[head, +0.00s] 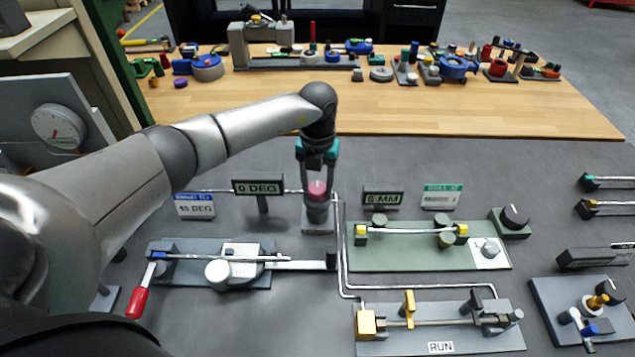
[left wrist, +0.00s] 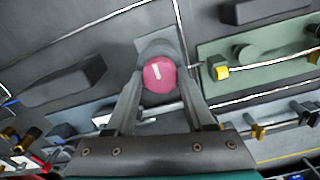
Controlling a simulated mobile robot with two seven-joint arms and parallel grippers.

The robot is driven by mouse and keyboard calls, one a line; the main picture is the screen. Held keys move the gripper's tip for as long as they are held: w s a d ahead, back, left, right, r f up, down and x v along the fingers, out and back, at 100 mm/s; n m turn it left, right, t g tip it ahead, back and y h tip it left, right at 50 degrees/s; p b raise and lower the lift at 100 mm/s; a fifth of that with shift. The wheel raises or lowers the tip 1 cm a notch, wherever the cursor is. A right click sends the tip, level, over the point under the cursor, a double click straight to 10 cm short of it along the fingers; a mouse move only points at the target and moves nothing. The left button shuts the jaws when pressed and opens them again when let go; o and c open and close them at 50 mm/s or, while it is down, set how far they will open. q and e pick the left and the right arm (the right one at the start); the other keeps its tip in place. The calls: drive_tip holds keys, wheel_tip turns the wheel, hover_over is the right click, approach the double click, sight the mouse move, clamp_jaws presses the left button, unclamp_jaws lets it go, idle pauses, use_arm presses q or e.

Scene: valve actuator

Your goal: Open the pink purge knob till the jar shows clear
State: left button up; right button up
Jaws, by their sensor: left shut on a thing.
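The pink purge knob (head: 317,190) sits on top of a grey upright post on a small grey base in the middle of the bench. My left gripper (head: 317,184) points down over it, with one finger on each side, and is shut on it. In the left wrist view the round top of the pink knob (left wrist: 159,74) shows a short white mark, slightly tilted. The grey cylinder below the knob (head: 317,212) is partly seen; I cannot make out a jar or its contents. My right gripper is not in view.
A "0 DEG" display (head: 258,187) stands just left of the knob, a "6 MM" display (head: 383,197) to its right. Thin pipes run from the post. A red-handled lever fixture (head: 137,302), a green plate (head: 425,262) and a "RUN" plate (head: 395,348) lie nearer.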

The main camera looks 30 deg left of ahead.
use_arm(q)
clamp_jaws()
drive_tip(key=shift+m, duration=0.3)
drive_tip(key=m+b, duration=0.1)
drive_tip(key=m, duration=0.1)
drive_tip(key=shift+m+b, duration=0.3)
drive_tip(key=m+b, duration=0.1)
drive_tip(key=m, duration=0.2)
drive_tip(key=shift+m+b, duration=0.3)
drive_tip(key=shift+b, duration=0.1)
drive_tip(key=m+b, duration=0.2)
drive_tip(key=m, duration=0.3)
drive_tip(key=shift+m+b, duration=1.2)
drive_tip(key=shift+m, duration=1.3)
drive_tip(key=shift+r, duration=0.1)
